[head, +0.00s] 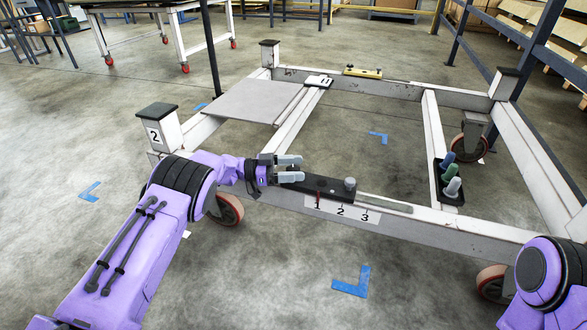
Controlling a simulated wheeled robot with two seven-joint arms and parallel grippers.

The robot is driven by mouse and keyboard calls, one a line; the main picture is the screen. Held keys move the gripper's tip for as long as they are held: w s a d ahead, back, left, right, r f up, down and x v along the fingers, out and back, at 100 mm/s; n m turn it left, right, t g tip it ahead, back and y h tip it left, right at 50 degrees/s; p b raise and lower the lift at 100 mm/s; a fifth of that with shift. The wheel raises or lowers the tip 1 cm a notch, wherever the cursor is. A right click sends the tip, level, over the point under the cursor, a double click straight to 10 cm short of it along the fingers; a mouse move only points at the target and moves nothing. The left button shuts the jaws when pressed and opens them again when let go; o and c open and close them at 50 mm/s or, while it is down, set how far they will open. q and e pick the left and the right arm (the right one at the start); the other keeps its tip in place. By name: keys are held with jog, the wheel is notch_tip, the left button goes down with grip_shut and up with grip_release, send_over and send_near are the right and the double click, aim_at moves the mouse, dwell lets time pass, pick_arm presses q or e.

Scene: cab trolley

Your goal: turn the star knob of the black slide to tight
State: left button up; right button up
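The black slide (325,187) lies along the near white beam of the trolley frame. A grey knob (350,184) stands up near its right end; its star shape and how tight it is are too small to tell. A red mark (318,201) on the near side of the slide lines up with the label 1. My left gripper (291,169) is at the left end of the slide, its two grey fingers apart with a gap between them. It is left of the grey knob and apart from it. My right arm shows at the lower right, but its gripper is out of view.
Labels 1, 2 and 3 (342,212) run along the near beam (430,232). A black holder (449,197) with several coloured handles is on the right. A grey panel (245,100) covers the frame's left part. A yellow piece (362,73) sits on the far beam.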

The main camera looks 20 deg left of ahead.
pick_arm(q)
jog(key=shift+a, duration=0.1)
jog(key=p+v, duration=0.2)
jog(key=v, duration=0.8)
jog(key=shift+a+p, duration=0.2)
jog(key=shift+p, duration=0.2)
